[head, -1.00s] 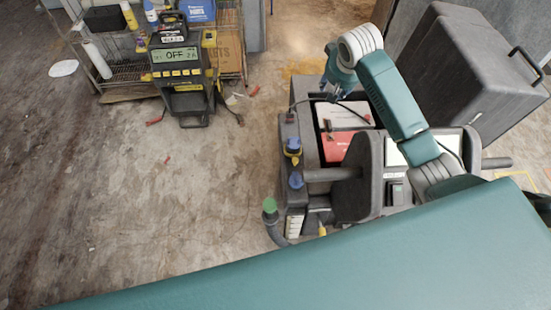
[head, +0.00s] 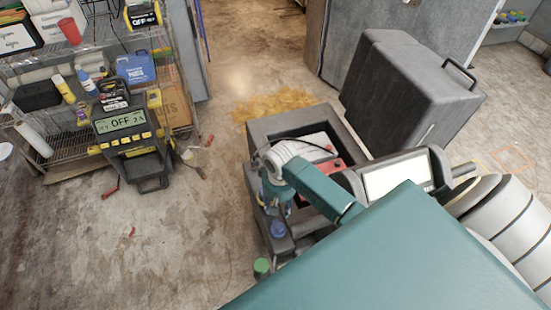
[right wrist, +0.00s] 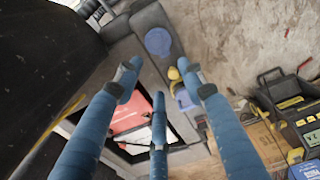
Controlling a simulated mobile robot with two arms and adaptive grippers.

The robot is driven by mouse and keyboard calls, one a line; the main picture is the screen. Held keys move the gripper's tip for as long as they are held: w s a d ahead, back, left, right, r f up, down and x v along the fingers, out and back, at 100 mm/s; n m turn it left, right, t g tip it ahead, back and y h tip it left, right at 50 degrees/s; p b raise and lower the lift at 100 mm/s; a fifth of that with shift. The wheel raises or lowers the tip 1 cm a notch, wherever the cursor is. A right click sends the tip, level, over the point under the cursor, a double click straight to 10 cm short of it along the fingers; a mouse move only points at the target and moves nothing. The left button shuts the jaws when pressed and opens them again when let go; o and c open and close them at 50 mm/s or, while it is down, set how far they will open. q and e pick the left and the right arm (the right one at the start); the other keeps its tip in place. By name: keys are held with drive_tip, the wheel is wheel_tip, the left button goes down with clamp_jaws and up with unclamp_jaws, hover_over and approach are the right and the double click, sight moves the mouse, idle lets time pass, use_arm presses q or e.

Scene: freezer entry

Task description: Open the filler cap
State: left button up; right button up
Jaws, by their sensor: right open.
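A grey floor machine (head: 257,137) has an open top compartment. On its left edge are a blue cap (head: 278,229) and, lower, a green cap (head: 261,266) on a hose. The blue cap also shows in the right wrist view (right wrist: 158,41), with a yellow-and-blue cap (right wrist: 182,92) below it. I cannot tell which one is the filler cap. My right gripper (right wrist: 158,80) has its three blue fingers spread, with nothing between them. In the head view it points down over the machine's left edge, beside the blue cap. My left gripper is not in view.
A red battery (right wrist: 128,115) sits in the open compartment. A large grey lid (head: 395,90) stands behind the machine. A charger (head: 125,130) reading OFF stands by a wire shelf (head: 65,150) at left. The floor between is mostly clear, with small red clips.

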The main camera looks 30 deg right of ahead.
sight(279, 227)
drive_tip(key=f, duration=0.3)
drive_tip(key=s+f, duration=0.1)
drive_tip(key=f, duration=0.5)
drive_tip(key=shift+s+a+f, duration=0.2)
drive_tip(key=shift+s+f, duration=0.05)
drive_tip(key=shift+s, duration=0.05)
drive_tip(key=shift+f+p, duration=0.4)
drive_tip(key=shift+f, duration=0.7)
clamp_jaws()
